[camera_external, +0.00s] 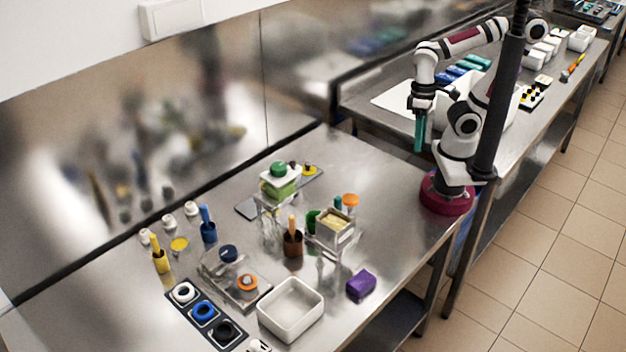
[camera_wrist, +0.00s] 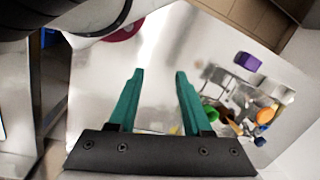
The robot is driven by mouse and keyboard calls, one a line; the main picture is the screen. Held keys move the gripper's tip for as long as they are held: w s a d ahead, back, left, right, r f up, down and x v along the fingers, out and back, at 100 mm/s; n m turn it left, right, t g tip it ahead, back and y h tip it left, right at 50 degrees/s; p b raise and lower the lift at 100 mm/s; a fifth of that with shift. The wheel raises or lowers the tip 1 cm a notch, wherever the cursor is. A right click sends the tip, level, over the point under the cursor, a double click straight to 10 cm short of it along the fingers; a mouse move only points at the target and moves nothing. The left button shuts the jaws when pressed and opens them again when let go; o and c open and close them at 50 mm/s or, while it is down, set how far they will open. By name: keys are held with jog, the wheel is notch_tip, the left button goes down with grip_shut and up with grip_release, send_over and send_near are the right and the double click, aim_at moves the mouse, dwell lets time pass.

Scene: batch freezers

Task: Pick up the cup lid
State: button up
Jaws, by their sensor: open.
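My gripper (camera_external: 419,143) hangs above the back of the steel table, pointing down. Its two teal fingers also show in the wrist view (camera_wrist: 160,74), apart, with only bare metal between them. I cannot tell for sure which thing is the cup lid. Lid-like round pieces are an orange one (camera_external: 350,200), a green one (camera_external: 278,169) on a clear stand, a dark blue one (camera_external: 228,254) and a yellow disc (camera_external: 179,244). All lie well away from my gripper. In the wrist view the orange piece (camera_wrist: 265,115) is right of the fingers.
A purple block (camera_external: 361,284) and a white empty tray (camera_external: 290,309) are near the front edge. A dark rack (camera_external: 217,339) holds coloured rings. Brown (camera_external: 292,243), blue (camera_external: 208,231) and yellow (camera_external: 160,261) handled pots stand among them. Bare table lies near my base.

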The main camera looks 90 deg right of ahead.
jog(key=w+d+r+m, duration=0.25)
jog(key=w+m, duration=0.25)
jog(key=w, duration=0.4)
jog(key=m+h, duration=0.2)
jog(key=m, duration=1.4)
send_over(307, 164)
jog(key=d, duration=0.1)
notch_tip(307, 164, down, 9)
jog(key=f, duration=1.4)
jog(key=shift+a+f, duration=0.15)
jog(key=shift+a, duration=0.25)
grip_shut()
